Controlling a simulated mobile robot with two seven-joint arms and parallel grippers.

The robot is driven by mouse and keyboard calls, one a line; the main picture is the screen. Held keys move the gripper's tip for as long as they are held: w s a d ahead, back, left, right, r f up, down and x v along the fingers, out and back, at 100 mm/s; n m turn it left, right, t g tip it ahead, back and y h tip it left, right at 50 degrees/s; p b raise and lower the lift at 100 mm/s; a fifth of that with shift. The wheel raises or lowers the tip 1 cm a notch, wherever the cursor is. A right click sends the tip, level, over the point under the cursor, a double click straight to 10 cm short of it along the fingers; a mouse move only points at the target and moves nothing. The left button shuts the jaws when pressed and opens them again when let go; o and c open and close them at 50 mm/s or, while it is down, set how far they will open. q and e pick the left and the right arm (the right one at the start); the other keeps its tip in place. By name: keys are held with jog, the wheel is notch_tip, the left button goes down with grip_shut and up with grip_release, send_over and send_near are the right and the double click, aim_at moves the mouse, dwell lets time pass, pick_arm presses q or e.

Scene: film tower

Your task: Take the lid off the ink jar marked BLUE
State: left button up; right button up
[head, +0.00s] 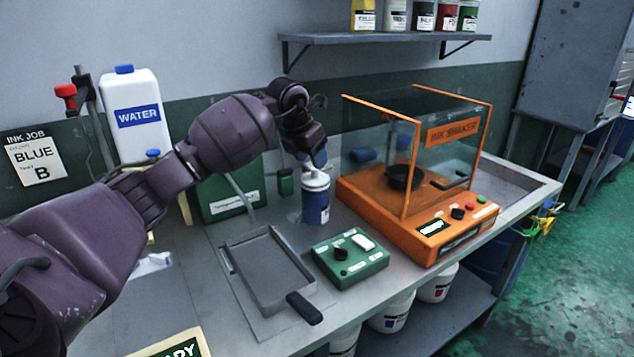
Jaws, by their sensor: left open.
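A jar with a dark blue body (316,213) stands upright on the bench, and I take it for the BLUE ink jar. I cannot read its marking. Its pale lid (315,180) appears to be on top. My left gripper (318,161) is open and points down just above the lid. The fingertips are small and partly hidden, so I cannot tell whether they touch it. My right gripper is out of view.
An orange ink shaker (404,190) stands to the right of the jar. A green control box (350,258) and a grey tray (268,272) are in front. A green container (230,190) and a white water canister (136,115) are left of the jar. Several jars sit on the wall shelf (385,38).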

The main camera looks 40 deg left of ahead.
pick_arm(q)
jog(key=b+x, duration=0.1)
jog(key=x, duration=0.2)
jog(key=shift+f, duration=0.35)
jog(key=shift+w+f, duration=0.1)
jog(key=shift+r, duration=0.25)
jog(key=shift+c, duration=0.4)
jog(key=c, duration=0.7)
grip_shut()
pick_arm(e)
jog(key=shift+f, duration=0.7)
pick_arm(q)
notch_tip(320, 180, up, 20)
jog(key=p, duration=0.1)
jog(key=shift+p, duration=0.35)
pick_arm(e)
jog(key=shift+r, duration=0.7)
